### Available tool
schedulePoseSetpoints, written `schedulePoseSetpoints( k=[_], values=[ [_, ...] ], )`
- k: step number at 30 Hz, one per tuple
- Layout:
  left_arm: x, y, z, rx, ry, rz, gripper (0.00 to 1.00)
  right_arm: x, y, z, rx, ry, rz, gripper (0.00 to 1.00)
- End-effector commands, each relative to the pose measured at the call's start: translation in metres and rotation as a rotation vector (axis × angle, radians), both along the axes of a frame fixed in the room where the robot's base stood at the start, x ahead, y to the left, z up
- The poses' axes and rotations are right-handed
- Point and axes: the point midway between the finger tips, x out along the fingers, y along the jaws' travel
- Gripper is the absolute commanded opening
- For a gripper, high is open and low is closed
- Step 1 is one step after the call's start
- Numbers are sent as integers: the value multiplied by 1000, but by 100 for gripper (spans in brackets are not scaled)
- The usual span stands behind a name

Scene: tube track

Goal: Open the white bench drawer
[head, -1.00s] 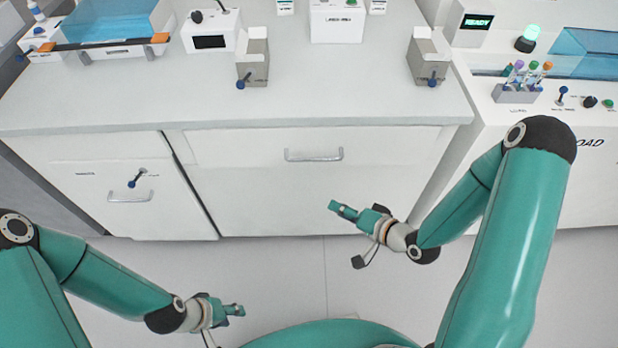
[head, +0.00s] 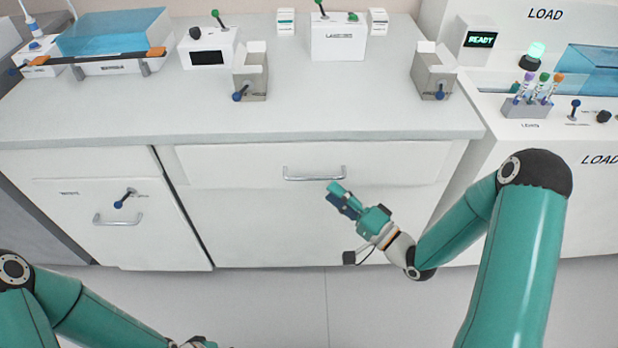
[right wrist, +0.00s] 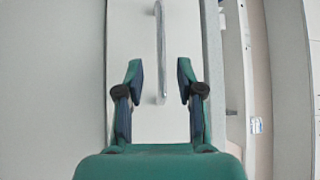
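The white bench drawer (head: 235,170) is shut, under the bench top, with a horizontal metal bar handle (head: 314,177). My right gripper (head: 338,194) is in front of the drawer, just below and beside the right part of the handle in the head view. In the right wrist view the right gripper (right wrist: 158,80) is open, its two fingers apart, and the handle (right wrist: 160,50) runs lengthwise between and beyond the fingertips. Nothing shows between the fingers as gripped. My left gripper (head: 198,344) is at the bottom edge, mostly cut off, so its fingers cannot be made out.
A cabinet door (head: 105,215) with its own handle and a blue-knobbed lever is at the left. The bench top (head: 330,115) carries two open boxes, a label box and devices at the back. A separate loading machine (head: 540,150) with a tube rack stands at the right.

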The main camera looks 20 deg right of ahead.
Motion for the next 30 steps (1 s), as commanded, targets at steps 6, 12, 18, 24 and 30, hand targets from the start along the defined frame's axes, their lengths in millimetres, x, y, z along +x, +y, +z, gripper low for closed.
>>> schedulePoseSetpoints(
  k=[6,12,18,24,30],
  values=[
    [0,0,0,0,0,0,40,37,23,6,0,-2,3,37],
    [0,0,0,0,0,0,40,57,33,9,0,0,2,37],
    [0,0,0,0,0,0,40,62,35,9,0,1,0,37],
    [0,0,0,0,0,0,40,62,35,9,0,1,0,36],
    [0,0,0,0,0,0,40,62,36,9,0,1,0,2]
  ],
)
